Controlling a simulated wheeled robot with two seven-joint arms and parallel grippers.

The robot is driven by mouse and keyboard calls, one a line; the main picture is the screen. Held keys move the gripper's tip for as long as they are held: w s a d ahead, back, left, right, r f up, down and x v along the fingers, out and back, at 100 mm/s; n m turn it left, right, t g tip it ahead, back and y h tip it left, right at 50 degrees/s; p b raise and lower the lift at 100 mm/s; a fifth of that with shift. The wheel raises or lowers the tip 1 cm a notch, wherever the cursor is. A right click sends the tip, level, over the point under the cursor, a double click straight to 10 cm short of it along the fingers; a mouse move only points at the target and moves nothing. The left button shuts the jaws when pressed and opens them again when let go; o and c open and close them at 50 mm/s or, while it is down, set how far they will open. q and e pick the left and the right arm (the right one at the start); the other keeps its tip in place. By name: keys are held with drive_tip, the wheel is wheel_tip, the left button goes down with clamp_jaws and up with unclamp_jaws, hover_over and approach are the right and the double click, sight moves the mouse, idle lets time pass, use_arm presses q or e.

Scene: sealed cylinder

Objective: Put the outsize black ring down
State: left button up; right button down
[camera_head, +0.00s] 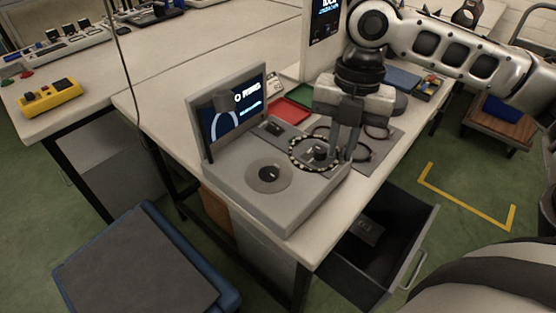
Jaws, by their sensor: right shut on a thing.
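My right gripper (343,153) points down over the right part of a grey device (285,207) on the table. It is shut on the edge of a large black ring with light dots (293,145). The ring is roughly level and surrounds a small dark knob (320,154) in the picture. I cannot tell whether the ring touches the device. Other thin black rings (377,131) lie on a grey mat (392,143) behind and right of the gripper. My left gripper is not in view.
The device has a lit screen (238,108) and a round disc (268,176). A red tray (288,111) lies behind it. An open drawer (390,235) juts out below the table's right edge. A yellow box (50,97) sits on the left table.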

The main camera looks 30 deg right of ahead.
drive_tip(key=w+a+f, duration=0.2)
drive_tip(key=w, duration=0.2)
hover_over(285, 180)
drive_tip(key=f, duration=0.3)
drive_tip(key=d+f, duration=0.1)
drive_tip(key=f, duration=0.1)
drive_tip(key=shift+s+f, duration=0.2)
drive_tip(key=shift+w+a+f, duration=0.2)
drive_tip(key=shift+f, duration=0.1)
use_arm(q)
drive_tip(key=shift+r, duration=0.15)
use_arm(e)
drive_tip(key=shift+w+f, duration=0.15)
drive_tip(key=shift+f, duration=1.55)
use_arm(q)
drive_tip(key=shift+p, duration=0.3)
use_arm(e)
drive_tip(key=shift+f, duration=0.2)
drive_tip(key=c, duration=1.8)
unclamp_jaws()
drive_tip(key=o, duration=0.4)
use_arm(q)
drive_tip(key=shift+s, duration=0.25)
use_arm(e)
drive_tip(key=shift+a, duration=0.1)
